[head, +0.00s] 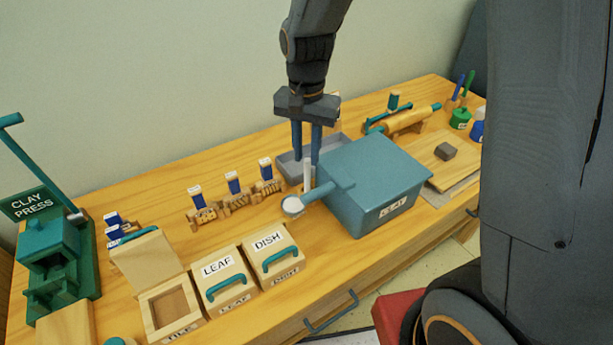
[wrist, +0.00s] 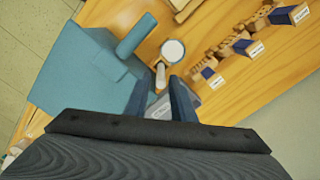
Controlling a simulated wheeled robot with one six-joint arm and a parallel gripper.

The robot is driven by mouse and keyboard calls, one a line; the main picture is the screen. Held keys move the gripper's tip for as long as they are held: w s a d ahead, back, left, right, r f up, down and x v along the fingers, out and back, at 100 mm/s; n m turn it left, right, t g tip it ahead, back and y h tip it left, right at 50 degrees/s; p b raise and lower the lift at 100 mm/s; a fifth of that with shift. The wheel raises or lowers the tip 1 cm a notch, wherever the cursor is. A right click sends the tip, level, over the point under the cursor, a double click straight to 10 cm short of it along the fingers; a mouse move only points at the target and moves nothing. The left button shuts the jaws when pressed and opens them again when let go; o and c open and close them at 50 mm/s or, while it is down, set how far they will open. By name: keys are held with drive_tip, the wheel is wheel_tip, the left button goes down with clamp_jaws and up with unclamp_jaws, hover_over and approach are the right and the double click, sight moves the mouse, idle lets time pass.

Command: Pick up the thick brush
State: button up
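My gripper (head: 306,163) points down over the middle of the table, beside the blue box. Its two fingers are apart with space between them; they also show in the wrist view (wrist: 160,90). A pale upright stick (head: 308,178) stands just below the fingertips, with clear space on both sides in the wrist view (wrist: 160,74). I cannot tell whether it is a brush. At the far back right, a blue-handled brush-like stick (head: 458,84) and a green-handled one (head: 467,82) stand near a green pot (head: 460,119). I cannot tell which thing is the thick brush.
The blue box (head: 372,175) and its cylindrical handle stand close to my gripper, with a white-topped round piece (head: 292,205) near the handle. A grey tray (head: 288,164) lies behind. LEAF (head: 226,279) and DISH (head: 272,254) boxes stand in front. A rolling pin (head: 408,120) lies further right.

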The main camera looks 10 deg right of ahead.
sight(308, 177)
drive_tip(key=shift+w+f+b, duration=0.85)
drive_tip(key=shift+f+b, duration=0.05)
drive_tip(key=shift+f, duration=0.25)
drive_tip(key=shift+s+d+f+p, duration=0.1)
drive_tip(key=shift+f+p, duration=0.5)
drive_tip(key=shift+f, duration=1.35)
drive_tip(key=shift+d+f+p, duration=0.1)
drive_tip(key=shift+f+p, duration=0.5)
drive_tip(key=shift+f, duration=1.3)
clamp_jaws()
